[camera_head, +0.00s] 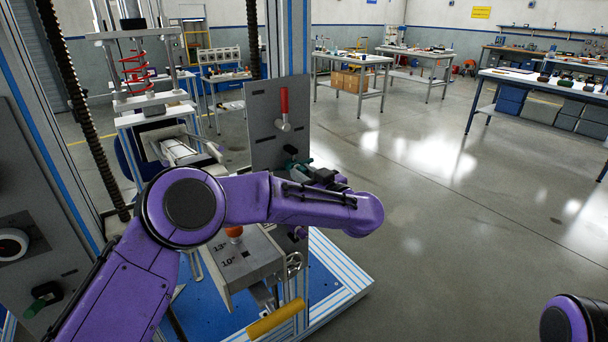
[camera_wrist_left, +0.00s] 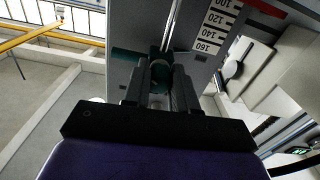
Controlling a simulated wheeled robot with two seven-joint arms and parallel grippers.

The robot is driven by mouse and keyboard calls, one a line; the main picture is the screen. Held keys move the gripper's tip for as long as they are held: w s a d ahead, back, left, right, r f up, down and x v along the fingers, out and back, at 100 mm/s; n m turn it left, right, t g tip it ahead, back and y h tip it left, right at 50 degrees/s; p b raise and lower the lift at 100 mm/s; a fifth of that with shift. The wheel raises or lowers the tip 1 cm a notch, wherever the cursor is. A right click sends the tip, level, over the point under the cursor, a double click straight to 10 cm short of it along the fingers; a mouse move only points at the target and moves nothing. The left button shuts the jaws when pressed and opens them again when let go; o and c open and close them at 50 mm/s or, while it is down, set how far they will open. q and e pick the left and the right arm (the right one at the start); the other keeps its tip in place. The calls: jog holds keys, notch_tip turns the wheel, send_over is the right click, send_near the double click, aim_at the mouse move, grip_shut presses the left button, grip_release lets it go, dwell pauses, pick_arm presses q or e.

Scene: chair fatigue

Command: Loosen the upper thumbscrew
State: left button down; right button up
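A dark knob with teal parts, which I take for the upper thumbscrew (camera_wrist_left: 160,73), sits on a grey upright of the test machine in the left wrist view. My left gripper (camera_wrist_left: 159,88) has its two black fingers on either side of this knob. The fingers stand apart, but I cannot tell whether they touch it. In the head view the left gripper (camera_head: 312,174) is by the upright below the red-handled lever (camera_head: 284,103). My purple forearm hides part of the machine there. My right gripper is out of view; only part of the right arm shows at lower right.
A grey plate (camera_head: 262,112) carries the red lever. A scale strip (camera_wrist_left: 215,30) shows beside the knob. The floor to the right is open.

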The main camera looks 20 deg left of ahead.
pick_arm(q)
jog(key=shift+n, duration=0.4)
jog(key=n+b, duration=0.1)
jog(key=n, duration=0.1)
jog(key=shift+n, duration=0.4)
jog(key=n+b, duration=0.1)
jog(key=n, duration=0.1)
jog(key=shift+n, duration=0.4)
jog(key=n+b, duration=0.3)
jog(key=n, duration=0.2)
jog(key=shift+f, duration=0.15)
jog(key=n+b, duration=0.5)
jog(key=n, duration=0.1)
jog(key=shift+n, duration=0.4)
jog(key=n+b, duration=0.3)
jog(key=shift+r+n+b, duration=0.25)
jog(key=shift+n+b, duration=1)
jog(key=shift+n, duration=0.15)
